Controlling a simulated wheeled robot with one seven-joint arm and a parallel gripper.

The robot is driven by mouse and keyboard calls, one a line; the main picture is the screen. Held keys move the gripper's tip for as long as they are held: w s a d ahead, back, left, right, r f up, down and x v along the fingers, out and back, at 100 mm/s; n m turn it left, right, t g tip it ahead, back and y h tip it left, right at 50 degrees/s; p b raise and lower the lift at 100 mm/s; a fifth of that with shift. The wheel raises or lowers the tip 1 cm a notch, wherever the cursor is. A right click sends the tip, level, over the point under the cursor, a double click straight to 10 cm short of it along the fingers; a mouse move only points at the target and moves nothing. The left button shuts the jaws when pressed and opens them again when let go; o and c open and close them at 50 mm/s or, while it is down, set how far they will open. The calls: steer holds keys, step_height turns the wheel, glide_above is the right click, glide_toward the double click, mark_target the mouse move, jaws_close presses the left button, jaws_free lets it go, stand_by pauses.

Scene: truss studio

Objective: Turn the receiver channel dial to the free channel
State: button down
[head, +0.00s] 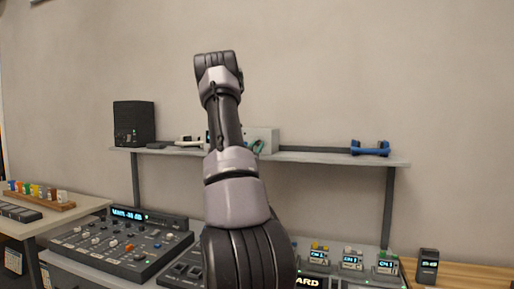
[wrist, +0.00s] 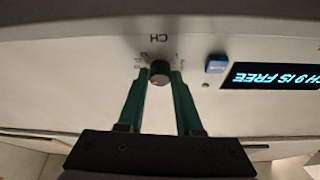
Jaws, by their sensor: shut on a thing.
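The receiver (wrist: 60,60) fills the wrist view as a pale panel, seen upside down. Its small dark round dial (wrist: 159,71) sits below an inverted "CH" label, with small markings around it. The lit display (wrist: 272,77) reads "CH 9 IS FREE", upside down. My gripper (wrist: 160,76) has its green fingers on either side of the dial, shut on it. The dial's pointer setting is too small and dark to read. In the head view, the receiver (head: 264,138) stands on the shelf, partly behind my arm, and its dial is hidden.
A blue button (wrist: 216,64) sits between dial and display. On the shelf (head: 320,156) are a black speaker box (head: 134,123) at left and a blue object (head: 369,148) at right. A mixer (head: 122,243) and several small lit units (head: 352,259) stand below.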

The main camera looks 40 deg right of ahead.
steer(key=shift+m, duration=0.3)
steer(key=c, duration=0.6)
jaws_free()
steer(key=shift+a, duration=0.1)
steer(key=v, duration=1)
steer(key=shift+s+a+f, duration=0.1)
steer(key=shift+a+f, duration=0.1)
steer(key=shift+a, duration=0.05)
